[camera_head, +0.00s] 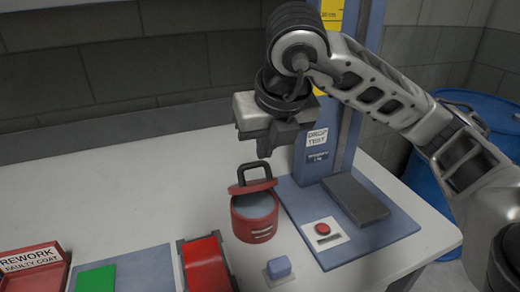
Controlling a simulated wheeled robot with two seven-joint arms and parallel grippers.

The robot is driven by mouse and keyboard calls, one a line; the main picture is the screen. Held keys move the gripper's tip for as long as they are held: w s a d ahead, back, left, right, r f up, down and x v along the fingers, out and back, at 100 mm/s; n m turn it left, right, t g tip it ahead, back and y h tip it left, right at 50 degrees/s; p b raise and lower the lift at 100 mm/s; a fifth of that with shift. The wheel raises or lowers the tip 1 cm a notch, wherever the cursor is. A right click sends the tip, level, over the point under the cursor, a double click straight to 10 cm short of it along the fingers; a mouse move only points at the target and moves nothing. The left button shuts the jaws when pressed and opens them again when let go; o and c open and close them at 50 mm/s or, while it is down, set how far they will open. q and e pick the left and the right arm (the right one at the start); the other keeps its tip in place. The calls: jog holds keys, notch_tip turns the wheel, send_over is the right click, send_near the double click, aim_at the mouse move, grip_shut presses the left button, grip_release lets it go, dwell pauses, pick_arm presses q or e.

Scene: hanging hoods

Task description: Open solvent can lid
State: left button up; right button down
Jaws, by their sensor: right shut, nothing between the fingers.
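The red solvent can (255,217) stands upright on the table beside the drop test stand. Its red lid (252,187) with a black loop handle is tilted up at the far side of the rim, so the grey-blue inside of the can shows. My right gripper (264,150) is above the lid handle, pointing down, with its fingers shut and empty. The fingertips look just above the handle; whether they touch it I cannot tell. My left gripper is not in view.
The blue drop test stand (345,237) with a red button (323,229) is right of the can. A small blue block (279,267) and a red holder (206,265) are in front. A rework tray (35,272) is at left. The table's back left (120,190) is clear.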

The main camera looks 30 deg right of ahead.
send_over(255, 183)
jog(key=s, duration=0.2)
jog(key=f, duration=0.6)
jog(key=shift+a+f, duration=0.2)
jog(key=shift+f, duration=0.05)
jog(key=shift+w+f, duration=0.15)
jog(key=shift+f, duration=0.25)
jog(key=shift+w, duration=0.1)
